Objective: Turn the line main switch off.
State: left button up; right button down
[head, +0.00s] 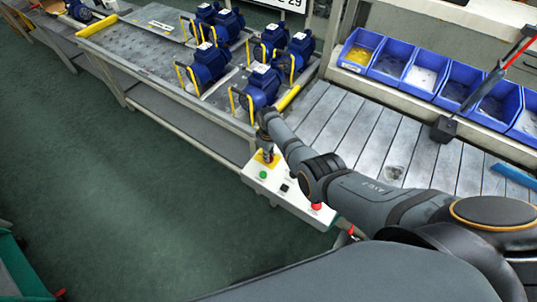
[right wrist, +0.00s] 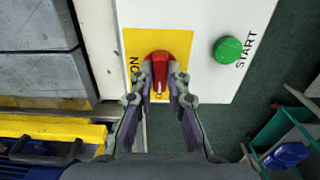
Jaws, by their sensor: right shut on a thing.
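The line main switch is a red rotary knob (right wrist: 171,59) on a yellow plate (right wrist: 137,42) of the white control box (head: 298,204). My right gripper (right wrist: 162,74) is shut on the knob, one finger on each side. A white mark on the knob points down in the right wrist view, towards a label partly hidden between the fingers. The word ON stands left of the knob. In the head view the right gripper (head: 267,152) is over the box's far end, and the knob is hidden there. My left gripper is in neither view.
A green START button (right wrist: 228,49) sits beside the switch. A black button (head: 284,188) and a red button (head: 316,206) follow along the box. Several blue pumps (head: 262,86) stand on the bench behind. Blue bins (head: 425,71) line the right.

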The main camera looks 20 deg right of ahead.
jog(key=c, duration=1.3)
grip_release()
jog(key=shift+r, duration=0.1)
notch_tip(320, 180, up, 12)
jog(key=shift+f, duration=0.1)
jog(key=shift+f, duration=0.1)
